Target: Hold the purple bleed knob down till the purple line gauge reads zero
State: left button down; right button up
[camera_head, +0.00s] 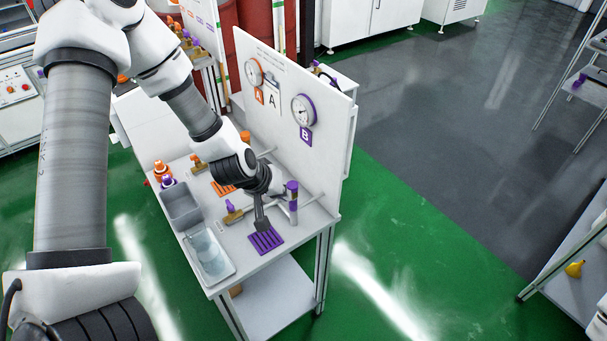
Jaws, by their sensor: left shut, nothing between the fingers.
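The purple-rimmed gauge (303,110) is on the upright white panel above a purple B label (305,135). Its needle is too small to read. A purple-topped post (292,187) stands on the bench below it. A brass fitting with a purple handle (230,206) lies to its left. I cannot tell for certain which purple part is the bleed knob. My left gripper (262,224) points down, shut and empty, between these two parts and over the slotted purple grate (266,240). I cannot tell whether its tips touch anything. My right gripper is out of view.
An orange-rimmed gauge (254,72) with an orange A label is further left on the panel. A grey bin (181,209) and a tray with clear contents (208,254) stand at the bench's left edge. The panel rises close behind the gripper.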

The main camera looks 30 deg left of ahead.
pick_arm(q)
jog(key=w+r+t, duration=0.2)
jog(key=w+r, duration=0.2)
jog(key=r, duration=0.6)
jog(key=shift+w+a+r+n+t+h+p, duration=0.3)
jog(key=shift+w+a+r+t+p, duration=0.1)
jog(key=shift+a, duration=0.05)
jog(key=b, duration=0.8)
send_over(290, 186)
notch_tip(290, 186, down, 8)
jog(key=shift+r, duration=0.1)
jog(key=shift+f, duration=0.6)
jog(key=shift+f+b, duration=0.4)
jog(key=shift+b, duration=0.1)
